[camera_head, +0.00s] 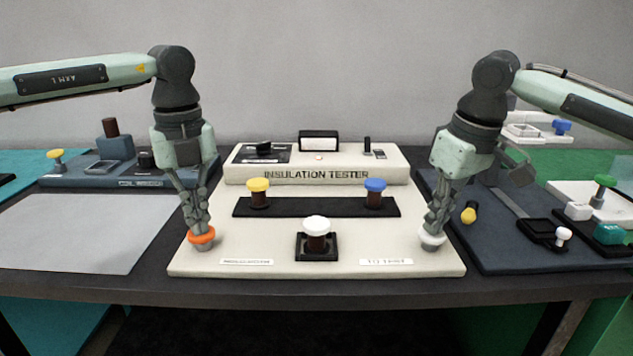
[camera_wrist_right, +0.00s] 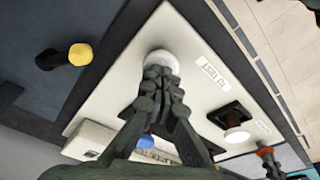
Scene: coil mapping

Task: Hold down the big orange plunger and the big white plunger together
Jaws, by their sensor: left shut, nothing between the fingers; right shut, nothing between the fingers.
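The insulation tester (camera_head: 210,262) is a cream panel on the table. The big orange plunger (camera_head: 201,238) is at its front left. My left gripper (camera_head: 199,224) is shut and points down, its fingertips on the orange cap. The big white plunger (camera_head: 432,240) is at the front right. My right gripper (camera_head: 434,226) is shut with its tips on the white cap, partly hiding it. The right wrist view also shows that white cap (camera_wrist_right: 162,58) under the fingertips (camera_wrist_right: 158,76). Both caps sit low, with little or no stem showing.
Another white-capped plunger (camera_head: 317,225) stands on a black square between the grippers. Yellow (camera_head: 258,186) and blue (camera_head: 376,186) plungers stand on a black strip behind. A grey mat (camera_head: 85,235) lies left; a dark board (camera_head: 495,255) with a yellow knob (camera_head: 469,214) lies right.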

